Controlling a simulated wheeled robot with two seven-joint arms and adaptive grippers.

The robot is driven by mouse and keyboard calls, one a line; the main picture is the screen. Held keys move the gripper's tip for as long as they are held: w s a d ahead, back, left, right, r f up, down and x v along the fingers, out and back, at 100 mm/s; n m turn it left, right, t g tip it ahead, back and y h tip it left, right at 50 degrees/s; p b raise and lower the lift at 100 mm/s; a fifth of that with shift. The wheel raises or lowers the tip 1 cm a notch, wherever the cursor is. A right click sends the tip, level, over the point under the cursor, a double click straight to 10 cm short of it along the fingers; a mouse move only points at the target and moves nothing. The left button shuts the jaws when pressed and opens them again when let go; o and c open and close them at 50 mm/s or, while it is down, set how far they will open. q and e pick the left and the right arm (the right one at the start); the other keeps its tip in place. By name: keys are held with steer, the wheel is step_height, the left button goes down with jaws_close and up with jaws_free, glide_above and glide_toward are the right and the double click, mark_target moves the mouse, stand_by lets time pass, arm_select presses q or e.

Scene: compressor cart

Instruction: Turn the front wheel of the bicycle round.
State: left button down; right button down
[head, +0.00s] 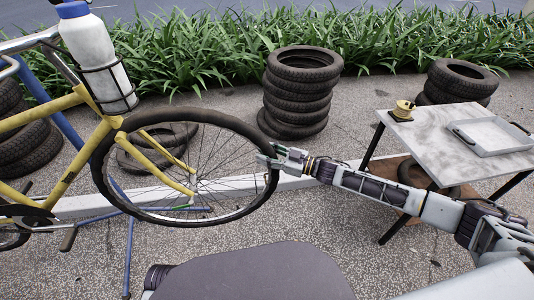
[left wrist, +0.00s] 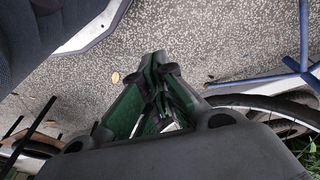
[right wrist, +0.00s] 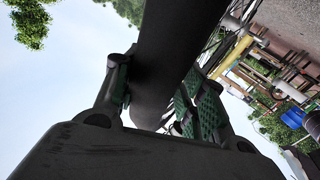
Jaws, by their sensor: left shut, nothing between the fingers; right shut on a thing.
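The yellow bicycle (head: 84,147) stands at the left of the head view, and its front wheel (head: 190,113) has a black tyre and thin spokes. My right gripper (head: 269,160) is at the wheel's right edge, shut on the tyre. In the right wrist view the dark tyre (right wrist: 178,45) runs between the fingers of my right gripper (right wrist: 152,92). My left gripper (left wrist: 158,72) shows only in the left wrist view, shut and empty above the paved ground. Part of a wheel (left wrist: 285,102) shows beyond it there.
A blue stand (head: 129,250) is under the bicycle. A bottle (head: 90,45) sits in the frame's cage. A tall tyre stack (head: 298,92) stands behind my right arm. A marble-topped table (head: 440,150) with a tray (head: 492,137) is at the right. Plants line the back.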

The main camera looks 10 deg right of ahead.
steer(key=shift+w+d, duration=0.15)
steer(key=shift+w, duration=0.05)
